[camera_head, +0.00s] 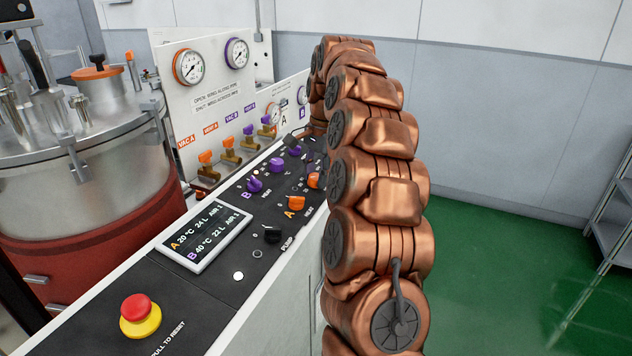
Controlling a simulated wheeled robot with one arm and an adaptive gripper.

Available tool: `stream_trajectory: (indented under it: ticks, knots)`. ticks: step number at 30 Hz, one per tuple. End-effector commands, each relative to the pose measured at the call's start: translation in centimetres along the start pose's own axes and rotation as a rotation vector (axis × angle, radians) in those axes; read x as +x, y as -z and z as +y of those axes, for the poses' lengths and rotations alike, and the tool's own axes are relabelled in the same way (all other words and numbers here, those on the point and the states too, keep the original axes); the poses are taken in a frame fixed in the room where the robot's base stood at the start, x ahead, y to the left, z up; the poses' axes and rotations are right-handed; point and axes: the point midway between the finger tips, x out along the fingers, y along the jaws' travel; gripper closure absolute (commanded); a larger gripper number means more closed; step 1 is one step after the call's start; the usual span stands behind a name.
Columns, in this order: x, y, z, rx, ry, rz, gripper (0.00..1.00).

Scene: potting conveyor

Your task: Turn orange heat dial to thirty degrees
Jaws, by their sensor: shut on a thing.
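The sloped black control panel carries an orange dial (296,203) beside an orange letter A, with small print near it that I cannot read surely. It stands uncovered. A second orange dial (315,181) lies farther up the panel, partly hidden by my arm. My copper arm arches over the panel's right side. The display (205,240) reads A 20 °C, 24 L and B 40 °C, 22 L.
Purple dials (254,185) and a black pump knob (272,235) sit close by. A red emergency button (140,311) is at the near end. Valves (230,150) and gauges stand behind, a steel tank (85,165) at left. Green floor is open at right.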

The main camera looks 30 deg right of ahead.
Motion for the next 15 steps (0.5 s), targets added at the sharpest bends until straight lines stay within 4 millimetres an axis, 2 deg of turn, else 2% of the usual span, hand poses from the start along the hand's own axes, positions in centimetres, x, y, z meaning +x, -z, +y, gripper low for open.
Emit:
stream_trajectory:
  ticks: [6, 15]
  knots:
    - [0.0, 0.12, -0.05, 0.112, 0.007, -0.005, 0.97]
    - [-0.09, 0.13, -0.05, 0.175, 0.008, -0.009, 0.97]
